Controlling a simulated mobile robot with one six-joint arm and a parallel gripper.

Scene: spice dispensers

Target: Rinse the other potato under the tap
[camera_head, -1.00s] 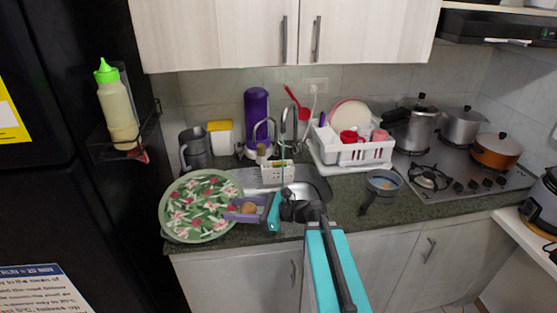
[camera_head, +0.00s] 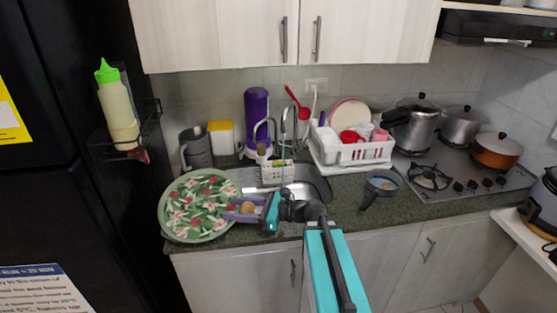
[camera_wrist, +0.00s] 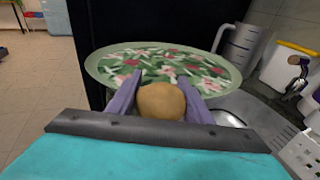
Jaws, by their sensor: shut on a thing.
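My gripper (camera_head: 232,210) has two purple fingers and is shut on a round brown potato (camera_head: 248,207). It holds the potato at the right edge of the flowered round tray, left of the sink. In the wrist view the potato (camera_wrist: 162,101) sits between the fingers of my gripper (camera_wrist: 161,84), with the tray behind it. The tap (camera_head: 288,128) is a curved metal spout over the steel sink (camera_head: 318,187), behind and to the right of my gripper. My arm hides part of the sink. I see no second potato.
The green flowered tray (camera_head: 178,217) lies on the dark counter by the black fridge (camera_head: 60,210). A grey jug (camera_head: 196,148), a purple bottle (camera_head: 257,115) and a white dish rack (camera_head: 360,152) stand behind. A small pan (camera_head: 381,183) sits right of the sink.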

